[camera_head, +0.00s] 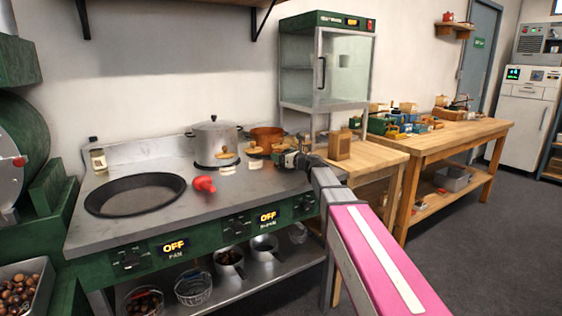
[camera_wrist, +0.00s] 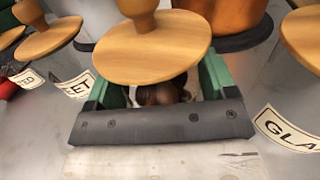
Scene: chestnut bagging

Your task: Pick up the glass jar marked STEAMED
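My gripper (camera_wrist: 160,95) has its green fingers apart on either side of a glass jar with a round wooden lid (camera_wrist: 152,48). Brown chestnuts show under the lid. The lid covers much of the finger gap, and contact with the glass is unclear. This jar's label is hidden, so I cannot read whether it says STEAMED. In the head view my gripper (camera_head: 292,159) is low over the counter's right end. Neighbouring jars carry partly visible labels: one ending in "ED" (camera_wrist: 27,79), one ending in "ET" (camera_wrist: 76,86), and one starting "GLA" (camera_wrist: 287,130) at right.
A steel pot (camera_head: 215,140) and a copper pot (camera_head: 266,137) stand behind the jars. A dark pan (camera_head: 140,195) and red funnel-like item (camera_head: 204,184) lie to the left. A wooden block (camera_head: 339,146) and glass cabinet (camera_head: 335,70) are at right. The front counter is mostly clear.

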